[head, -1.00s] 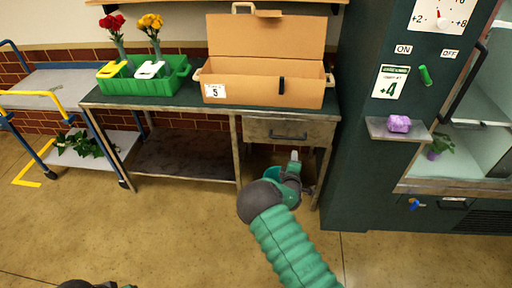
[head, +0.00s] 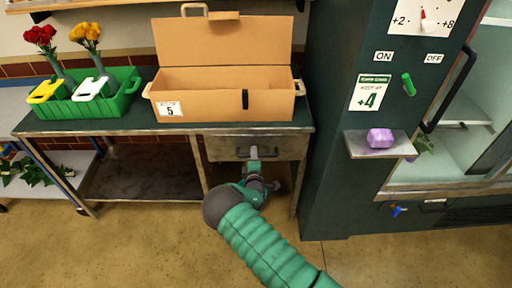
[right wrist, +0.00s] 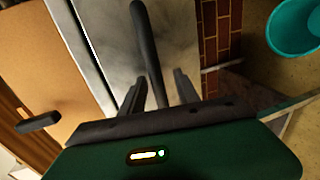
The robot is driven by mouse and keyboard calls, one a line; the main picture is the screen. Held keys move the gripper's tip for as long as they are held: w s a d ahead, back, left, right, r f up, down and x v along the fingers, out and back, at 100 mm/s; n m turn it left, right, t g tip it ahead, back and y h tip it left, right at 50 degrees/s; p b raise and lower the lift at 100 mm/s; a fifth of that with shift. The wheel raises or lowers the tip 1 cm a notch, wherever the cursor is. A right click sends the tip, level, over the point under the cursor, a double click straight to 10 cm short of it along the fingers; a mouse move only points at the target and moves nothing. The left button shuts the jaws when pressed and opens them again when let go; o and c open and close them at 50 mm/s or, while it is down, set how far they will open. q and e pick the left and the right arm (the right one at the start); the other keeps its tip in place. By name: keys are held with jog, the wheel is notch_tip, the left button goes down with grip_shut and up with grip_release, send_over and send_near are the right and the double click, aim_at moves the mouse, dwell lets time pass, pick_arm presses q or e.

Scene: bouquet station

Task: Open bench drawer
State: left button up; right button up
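The bench drawer (head: 225,144) sits under the right part of the bench top (head: 130,126). Its front looks flush with the bench, so it appears closed. A dark bar handle (right wrist: 146,45) crosses its metal front in the right wrist view. My right gripper (head: 254,153) is at the handle in the head view. In the right wrist view, its two fingers (right wrist: 158,90) stand on either side of the handle bar, with gaps visible, so it is open around it. My left gripper is not in view.
An open cardboard box (head: 225,108) and a green crate (head: 110,104) with flowers stand on the bench. A dark green cabinet (head: 330,150) stands close on the right. A teal bucket (right wrist: 294,28) is near the drawer. The floor in front is mostly clear.

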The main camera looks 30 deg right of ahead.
jog(key=shift+w, duration=0.15)
jog(key=shift+d, duration=0.4)
jog(key=shift+c, duration=0.4)
jog(key=c, duration=0.7)
grip_shut()
jog(key=shift+a+f, duration=0.15)
jog(key=shift+a, duration=0.05)
